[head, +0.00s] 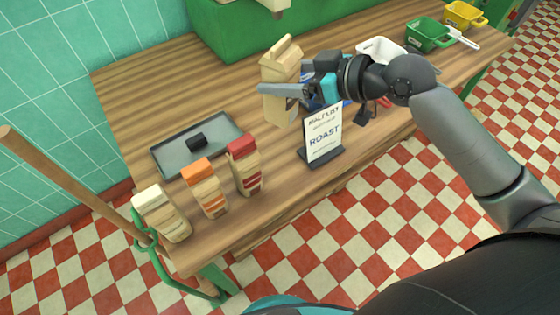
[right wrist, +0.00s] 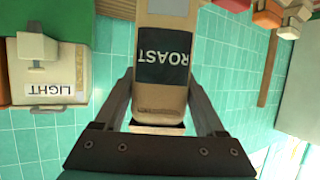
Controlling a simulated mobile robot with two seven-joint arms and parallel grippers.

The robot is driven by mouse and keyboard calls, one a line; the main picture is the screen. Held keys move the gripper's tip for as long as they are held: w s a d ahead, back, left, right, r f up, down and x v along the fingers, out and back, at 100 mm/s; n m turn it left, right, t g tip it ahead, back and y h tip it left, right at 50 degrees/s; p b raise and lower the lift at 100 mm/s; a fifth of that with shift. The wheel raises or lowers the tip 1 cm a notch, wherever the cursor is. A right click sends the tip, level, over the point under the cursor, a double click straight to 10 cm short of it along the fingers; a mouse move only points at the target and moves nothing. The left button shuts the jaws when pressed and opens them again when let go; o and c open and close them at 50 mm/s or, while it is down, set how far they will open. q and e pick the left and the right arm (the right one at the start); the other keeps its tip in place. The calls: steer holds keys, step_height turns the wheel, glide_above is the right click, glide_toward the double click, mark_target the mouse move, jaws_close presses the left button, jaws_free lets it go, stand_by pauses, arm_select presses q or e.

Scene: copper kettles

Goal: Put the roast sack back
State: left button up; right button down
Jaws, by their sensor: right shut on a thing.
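The roast sack is a tan paper sack with a folded top. In the head view the sack (head: 281,62) is upright over the back middle of the table, partly hidden by my right gripper (head: 290,91). In the right wrist view the sack (right wrist: 160,100) is between the two fingers of my right gripper (right wrist: 165,110), which is shut on it. Its dark ROAST label appears upside down there. I cannot tell if the sack's bottom touches the table. My left gripper is not in view.
A sign (head: 323,137) reading ROAST stands at the front edge. White-topped (head: 160,214), orange-topped (head: 205,187) and red-topped (head: 244,165) bags stand left of it, near a grey tray (head: 170,158). Green (head: 428,36) and yellow (head: 462,16) bins are far right. A LIGHT-labelled container (right wrist: 46,72) shows in the wrist view.

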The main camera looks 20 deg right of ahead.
step_height(320, 180, down, 3)
steer(key=shift+f+b, duration=0.1)
steer(key=shift+b, duration=0.35)
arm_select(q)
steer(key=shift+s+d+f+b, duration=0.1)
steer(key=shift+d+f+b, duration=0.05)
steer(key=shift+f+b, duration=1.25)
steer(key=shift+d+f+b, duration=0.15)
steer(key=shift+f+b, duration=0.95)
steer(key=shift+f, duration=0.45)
arm_select(e)
step_height(320, 180, down, 17)
steer(key=shift+r, duration=0.2)
steer(key=shift+f, duration=0.2)
steer(key=shift+c, duration=1.2)
jaws_free()
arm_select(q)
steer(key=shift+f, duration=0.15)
arm_select(e)
steer(key=shift+r, duration=0.1)
